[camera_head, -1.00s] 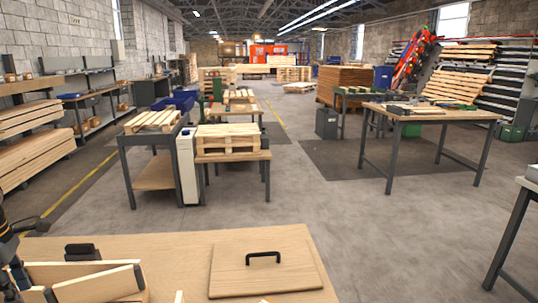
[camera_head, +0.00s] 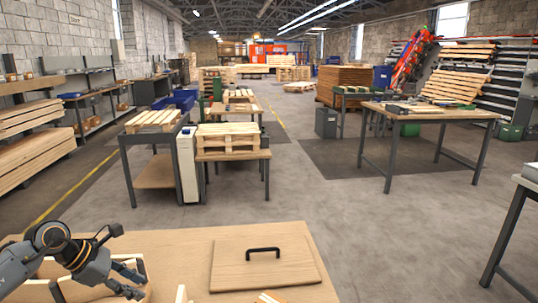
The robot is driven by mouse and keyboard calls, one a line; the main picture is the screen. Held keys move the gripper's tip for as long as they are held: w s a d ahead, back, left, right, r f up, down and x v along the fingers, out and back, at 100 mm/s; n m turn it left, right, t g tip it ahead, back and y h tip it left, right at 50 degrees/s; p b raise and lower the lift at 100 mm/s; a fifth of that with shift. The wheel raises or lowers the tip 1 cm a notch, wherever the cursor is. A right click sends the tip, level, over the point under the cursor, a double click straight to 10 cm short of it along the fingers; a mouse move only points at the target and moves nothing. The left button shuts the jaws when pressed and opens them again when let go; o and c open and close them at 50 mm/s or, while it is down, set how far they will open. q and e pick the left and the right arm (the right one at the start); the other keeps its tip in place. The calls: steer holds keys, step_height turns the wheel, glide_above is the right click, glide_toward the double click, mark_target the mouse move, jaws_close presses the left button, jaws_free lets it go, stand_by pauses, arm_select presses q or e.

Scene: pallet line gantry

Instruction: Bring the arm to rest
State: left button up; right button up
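My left arm comes in from the lower left in the head view. Its gripper (camera_head: 133,282) is over the right part of an open wooden box (camera_head: 50,268) on the near bench. Its two dark fingers look spread apart, and I see nothing between them. The arm hides part of the box. I cannot tell whether the fingers touch the box. My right gripper is not in view.
A flat wooden lid (camera_head: 225,268) with a black handle (camera_head: 263,251) lies on the near bench (camera_head: 190,243). Small wood pieces (camera_head: 268,297) show at the bottom edge. Beyond are a pallet table (camera_head: 233,157), a workbench (camera_head: 465,114) and open grey floor.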

arm_select(q)
steer(key=d+r+n+t+h, duration=0.4)
steer(key=d+n+t, duration=0.15)
steer(key=d, duration=0.55)
steer(key=d+r+n+t+h, duration=0.45)
steer(key=d+n, duration=0.25)
steer(key=d, duration=0.3)
steer(key=s+a+f+n+g+y, duration=0.1)
steer(key=s+a+f+n+y, duration=0.6)
steer(key=n, duration=0.8)
steer(key=s+a+f+n+y, duration=0.45)
steer(key=f+n+y, duration=0.5)
steer(key=n, duration=0.45)
steer(key=s+d+f+n+g+h, duration=0.1)
steer(key=s+f+n+g, duration=0.3)
steer(key=s, duration=0.6)
steer(key=s+d+f+n+g+h, duration=0.15)
steer(key=s+f+g, duration=0.35)
steer(key=s, duration=0.6)
step_height(320, 180, down, 22)
steer(key=g+p, duration=0.1)
steer(key=p, duration=0.1)
steer(key=s+a+f+g+p, duration=0.1)
steer(key=s+a+f+p, duration=0.1)
steer(key=s+f, duration=1.4)
steer(key=shift+s+a+g+p, duration=0.35)
steer(key=shift+s+a, duration=0.3)
steer(key=shift+s, duration=0.2)
